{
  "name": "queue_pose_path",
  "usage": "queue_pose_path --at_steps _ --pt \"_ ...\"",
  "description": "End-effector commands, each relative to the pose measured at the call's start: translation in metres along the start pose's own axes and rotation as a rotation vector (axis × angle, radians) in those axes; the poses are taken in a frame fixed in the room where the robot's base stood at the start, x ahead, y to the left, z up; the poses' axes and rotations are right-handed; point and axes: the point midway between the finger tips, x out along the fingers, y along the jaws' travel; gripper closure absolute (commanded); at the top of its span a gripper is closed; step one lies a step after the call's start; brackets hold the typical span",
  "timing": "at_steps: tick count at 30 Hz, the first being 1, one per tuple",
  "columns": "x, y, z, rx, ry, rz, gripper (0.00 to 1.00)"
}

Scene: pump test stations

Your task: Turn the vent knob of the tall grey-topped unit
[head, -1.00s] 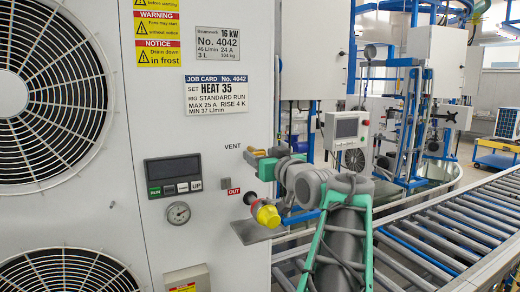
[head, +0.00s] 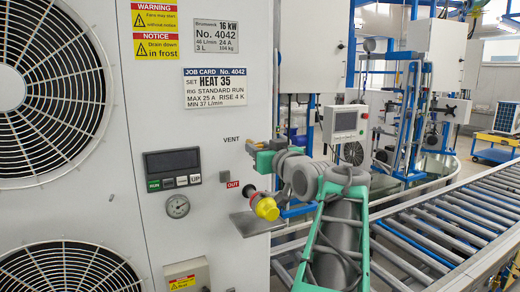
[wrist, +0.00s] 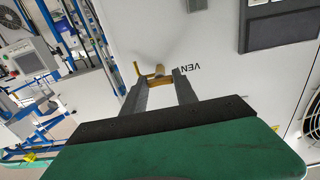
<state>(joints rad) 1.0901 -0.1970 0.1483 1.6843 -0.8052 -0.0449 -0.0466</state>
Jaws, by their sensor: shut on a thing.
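The unit (head: 200,150) is a tall pale cabinet with two fans, marked No. 4042; its top is out of view. Its brass-yellow vent knob (wrist: 153,80) sits beside the VENT lettering in the wrist view. A thin yellow lever sticks up at its left. My gripper (wrist: 159,84) is shut on the knob, one dark finger on each side.
A yellow-capped fitting (head: 266,208) sticks out by the OUT label below my gripper, over a grey shelf (head: 256,225). A display panel (head: 172,164) and gauge (head: 177,206) are to the left. A roller conveyor (head: 440,230) runs at the right.

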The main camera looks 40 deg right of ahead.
Motion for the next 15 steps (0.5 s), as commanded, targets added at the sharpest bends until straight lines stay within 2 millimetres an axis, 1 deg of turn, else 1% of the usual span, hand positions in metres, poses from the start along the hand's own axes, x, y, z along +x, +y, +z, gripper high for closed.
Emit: queue_pose_path --at_steps 8,15 --pt "-0.0001 -0.0001 0.0013 -0.015 0.001 0.000 1.00" --pt "-0.0001 0.0000 0.0058 -0.108 0.003 0.000 1.00"
